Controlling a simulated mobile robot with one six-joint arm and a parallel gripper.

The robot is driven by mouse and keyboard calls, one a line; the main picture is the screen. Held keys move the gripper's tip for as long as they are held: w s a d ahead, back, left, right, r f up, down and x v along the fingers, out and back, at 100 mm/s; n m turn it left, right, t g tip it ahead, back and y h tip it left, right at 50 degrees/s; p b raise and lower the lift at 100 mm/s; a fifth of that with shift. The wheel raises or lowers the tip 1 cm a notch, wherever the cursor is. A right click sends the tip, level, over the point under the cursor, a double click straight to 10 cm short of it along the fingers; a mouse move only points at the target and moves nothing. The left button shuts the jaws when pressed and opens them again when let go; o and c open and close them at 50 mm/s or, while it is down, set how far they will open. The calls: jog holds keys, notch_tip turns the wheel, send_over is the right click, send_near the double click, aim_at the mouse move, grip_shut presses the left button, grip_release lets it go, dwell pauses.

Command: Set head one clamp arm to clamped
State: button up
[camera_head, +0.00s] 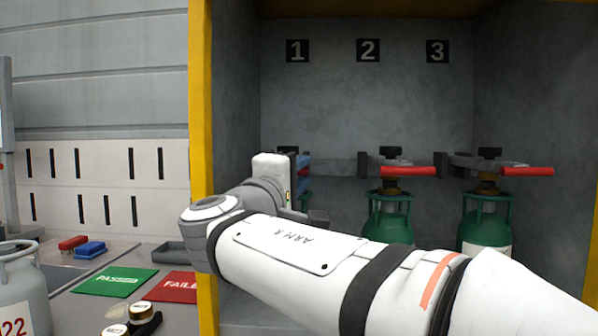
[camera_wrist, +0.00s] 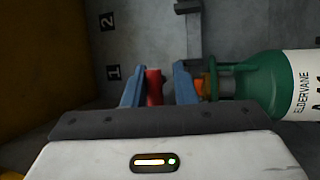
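The head one clamp arm has a red handle (camera_wrist: 154,86), seen in the wrist view between the blue fingers of my gripper (camera_wrist: 161,80). Gaps show on both sides of the handle, so my gripper looks open around it. In the head view my gripper (camera_head: 303,176) is at station 1, and its white wrist and my arm hide most of that clamp. A green cylinder (camera_wrist: 250,82) with a white label stands at this station, beside the fingers. Whether the clamp is clamped cannot be told.
Stations 2 and 3 hold green cylinders (camera_head: 388,222) (camera_head: 484,228), with red clamp handles (camera_head: 408,171) (camera_head: 527,171) pointing right. A yellow post (camera_head: 203,100) edges the bay on the left. Green (camera_head: 115,282) and red (camera_head: 172,287) mats and a grey cylinder (camera_head: 22,290) are outside.

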jog(key=shift+o, duration=1.4)
jog(key=shift+f, duration=0.1)
jog(key=shift+o, duration=0.3)
jog(key=p+v, duration=0.1)
jog(key=v, duration=0.6)
jog(key=shift+s+p, duration=0.3)
jog(key=shift+p, duration=0.1)
jog(key=shift+a, duration=0.1)
